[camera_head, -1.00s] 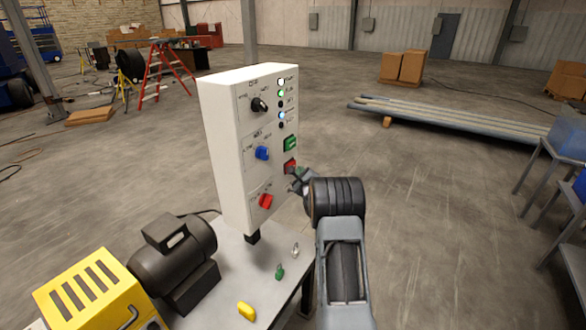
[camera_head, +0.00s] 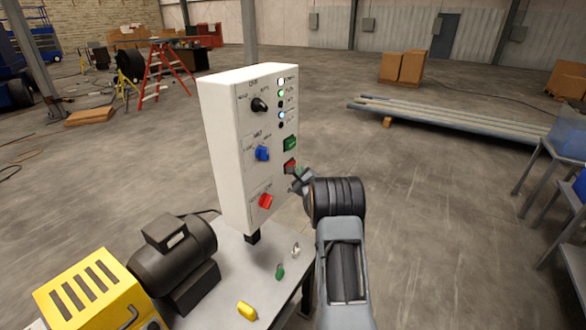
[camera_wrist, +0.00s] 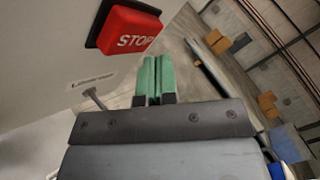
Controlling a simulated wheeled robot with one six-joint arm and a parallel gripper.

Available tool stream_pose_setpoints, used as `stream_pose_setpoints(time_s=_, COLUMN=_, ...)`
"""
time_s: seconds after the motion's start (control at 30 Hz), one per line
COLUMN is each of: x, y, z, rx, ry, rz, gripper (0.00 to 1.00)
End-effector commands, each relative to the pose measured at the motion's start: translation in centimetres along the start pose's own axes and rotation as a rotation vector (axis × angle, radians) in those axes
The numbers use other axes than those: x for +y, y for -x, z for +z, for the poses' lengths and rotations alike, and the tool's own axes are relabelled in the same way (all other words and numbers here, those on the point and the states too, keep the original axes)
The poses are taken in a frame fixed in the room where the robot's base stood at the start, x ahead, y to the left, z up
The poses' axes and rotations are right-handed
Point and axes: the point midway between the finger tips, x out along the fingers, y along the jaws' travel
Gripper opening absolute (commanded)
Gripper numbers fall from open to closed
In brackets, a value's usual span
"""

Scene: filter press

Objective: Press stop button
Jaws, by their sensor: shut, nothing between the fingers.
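The red stop button (camera_wrist: 130,29), lettered STOP, sits on the white control panel (camera_head: 233,150). In the head view the button (camera_head: 290,166) is partly hidden behind my gripper (camera_head: 297,175). In the wrist view my gripper (camera_wrist: 154,82) shows green fingertips pressed together, with nothing between them. The fingertips appear below and to the right of the button in that view, apart from it in the picture. Whether they touch the panel I cannot tell.
The panel also bears a green button (camera_head: 290,144), a black knob (camera_head: 259,105), a blue knob (camera_head: 262,153) and a red knob (camera_head: 265,201). A black motor (camera_head: 173,258) and a yellow unit (camera_head: 92,291) stand on the left. Small keys lie on the table (camera_head: 226,284).

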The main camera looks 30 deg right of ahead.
Motion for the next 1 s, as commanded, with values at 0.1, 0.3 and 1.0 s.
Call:
stream_pose_setpoints(time_s=0.1, x=0.00, y=0.00, z=0.00, rx=0.000, ry=0.000, rz=0.000, gripper=0.00)
stream_pose_setpoints(time_s=0.3, x=0.00, y=0.00, z=0.00, rx=0.000, ry=0.000, rz=0.000, gripper=0.00)
stream_pose_setpoints(time_s=1.0, x=0.40, y=-0.52, z=0.44, rx=0.000, ry=0.000, rz=0.000, gripper=0.00)
